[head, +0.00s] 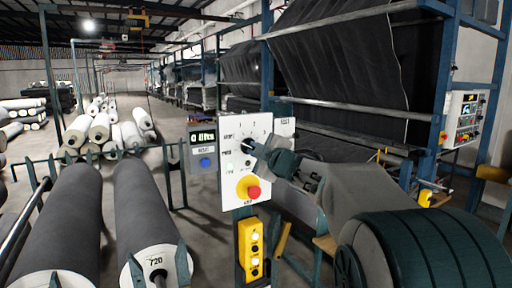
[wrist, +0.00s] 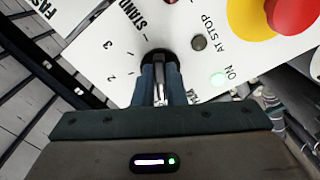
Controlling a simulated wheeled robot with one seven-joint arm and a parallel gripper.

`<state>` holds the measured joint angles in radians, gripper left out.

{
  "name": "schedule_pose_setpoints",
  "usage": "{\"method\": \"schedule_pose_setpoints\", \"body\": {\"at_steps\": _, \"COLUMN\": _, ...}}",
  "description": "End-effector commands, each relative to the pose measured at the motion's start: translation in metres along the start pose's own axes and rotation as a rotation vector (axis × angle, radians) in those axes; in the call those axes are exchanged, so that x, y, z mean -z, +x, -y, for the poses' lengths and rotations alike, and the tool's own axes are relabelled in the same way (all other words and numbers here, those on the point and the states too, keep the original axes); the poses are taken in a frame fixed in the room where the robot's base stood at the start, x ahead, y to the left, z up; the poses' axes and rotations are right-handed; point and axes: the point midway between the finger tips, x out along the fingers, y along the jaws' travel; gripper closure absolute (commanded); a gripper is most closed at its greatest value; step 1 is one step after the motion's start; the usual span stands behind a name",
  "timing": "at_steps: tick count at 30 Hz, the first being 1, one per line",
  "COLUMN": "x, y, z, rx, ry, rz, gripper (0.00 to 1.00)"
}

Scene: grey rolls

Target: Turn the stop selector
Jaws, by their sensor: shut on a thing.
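The stop selector is a dark round knob (wrist: 158,57) on a white control panel (head: 233,185). In the wrist view, printed numbers and the word STAND ring the knob. My gripper (head: 254,145) reaches the panel from the right in the head view. In the wrist view my gripper (wrist: 162,82) has its fingers shut on the knob, and they hide most of it. I cannot tell the knob's exact setting.
A red button on a yellow base (head: 252,191) sits low on the panel. A grey counter box (head: 202,150) with a blue button is at its left. A yellow button box (head: 251,250) hangs below. Large grey rolls (head: 140,205) lie at the left.

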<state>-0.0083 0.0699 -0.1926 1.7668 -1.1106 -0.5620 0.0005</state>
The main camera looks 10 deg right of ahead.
Motion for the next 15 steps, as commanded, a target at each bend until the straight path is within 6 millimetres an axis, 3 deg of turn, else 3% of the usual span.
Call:
{"method": "schedule_pose_setpoints", "body": {"at_steps": 13, "x": -0.0008, "y": 0.0001, "z": 0.0017, "rx": 0.003, "ry": 0.01, "rz": 0.001, "gripper": 1.0}}
{"method": "schedule_pose_setpoints", "body": {"at_steps": 14, "x": -0.0008, "y": 0.0001, "z": 0.0017, "rx": 0.003, "ry": 0.01, "rz": 0.001, "gripper": 0.81}}
{"method": "schedule_pose_setpoints", "body": {"at_steps": 15, "x": -0.0008, "y": 0.0001, "z": 0.0017, "rx": 0.003, "ry": 0.01, "rz": 0.001, "gripper": 0.7}}
